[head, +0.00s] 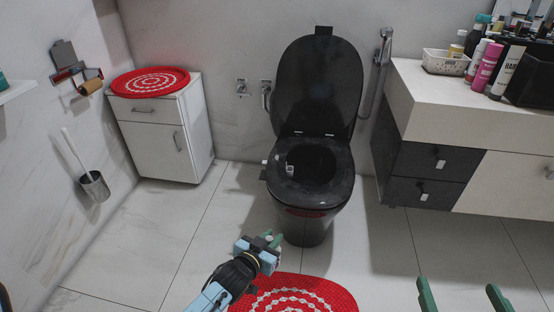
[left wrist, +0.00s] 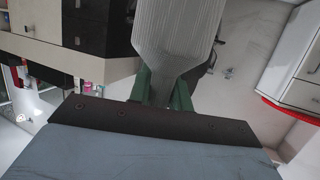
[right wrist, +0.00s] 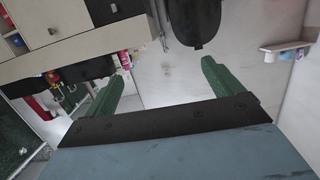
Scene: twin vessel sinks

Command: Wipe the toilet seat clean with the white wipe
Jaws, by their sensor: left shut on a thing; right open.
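The black toilet stands against the back wall in the head view, its lid raised. Its seat (head: 333,190) is down, with a small pale patch (head: 290,169) on its left side. My left gripper (head: 272,240) is in front of and below the seat, apart from it. In the left wrist view its green fingers are shut on a pale, ribbed sheet, the white wipe (left wrist: 178,35), which spreads out beyond them and partly hides the toilet. My right gripper (head: 462,297) is open and empty at the lower right.
A red round-patterned mat (head: 335,285) lies on the floor before the toilet. A white cabinet (head: 160,145) with a red mat on top stands left. A counter (head: 415,95) with drawers and bottles is right. A brush holder (head: 95,186) is on the left wall.

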